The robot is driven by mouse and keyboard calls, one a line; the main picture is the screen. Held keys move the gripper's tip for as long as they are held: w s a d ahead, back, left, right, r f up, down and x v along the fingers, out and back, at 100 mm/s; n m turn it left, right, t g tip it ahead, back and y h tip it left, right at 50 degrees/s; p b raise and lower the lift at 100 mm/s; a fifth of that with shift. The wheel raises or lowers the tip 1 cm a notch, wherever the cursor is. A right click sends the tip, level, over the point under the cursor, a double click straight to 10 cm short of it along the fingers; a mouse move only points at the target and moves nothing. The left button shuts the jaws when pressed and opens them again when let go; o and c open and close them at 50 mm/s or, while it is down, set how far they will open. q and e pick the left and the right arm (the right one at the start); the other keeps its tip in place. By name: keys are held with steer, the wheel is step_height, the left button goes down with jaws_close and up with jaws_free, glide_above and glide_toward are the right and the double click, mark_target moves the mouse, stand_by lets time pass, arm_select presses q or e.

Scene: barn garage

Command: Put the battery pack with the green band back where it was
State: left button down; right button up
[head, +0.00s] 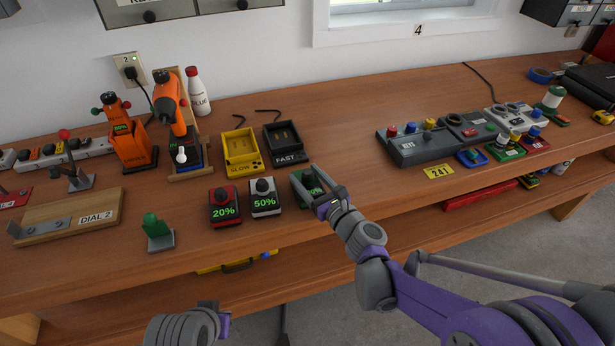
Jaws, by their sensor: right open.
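The battery pack with the green band (302,188) stands on the bench at the right end of a row, beside a white-banded pack reading 50% (265,198) and a red-banded pack reading 20% (224,207). My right gripper (322,195) is open over the green-banded pack and hides part of it and its number. I cannot tell whether the fingers touch it. Behind stand an empty yellow charger labelled SLOW (240,152) and an empty black charger labelled FAST (283,146). My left gripper (216,316) shows only partly at the bottom, in front of the bench.
An orange drill (168,98) stands on a wooden stand, with a glue bottle (198,92) behind it. A grey switch panel (415,148) and several coloured button boxes stand to the right. A green lever (156,229) stands front left. Bare bench (345,140) lies right of the chargers.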

steer(key=shift+s+d+r, duration=0.1)
steer(key=shift+s+r, duration=0.1)
steer(key=v, duration=1.2)
steer(key=s+f+n+g+h, duration=0.1)
steer(key=s+f+n+g, duration=0.3)
steer(key=n, duration=0.5)
steer(key=s+f+n+g+h, duration=0.1)
steer(key=s+f+n+g, duration=0.15)
steer(key=s+n, duration=0.45)
steer(key=s+d+f+n+g+h+p, duration=0.1)
steer(key=s+d+n+g+h+p, duration=0.1)
steer(key=s+d+n+h, duration=0.5)
steer(key=s+d+n+g, duration=0.1)
steer(key=d+n, duration=0.3)
steer(key=n, duration=0.2)
steer(key=shift+s+h, duration=0.2)
steer(key=shift+h, duration=0.2)
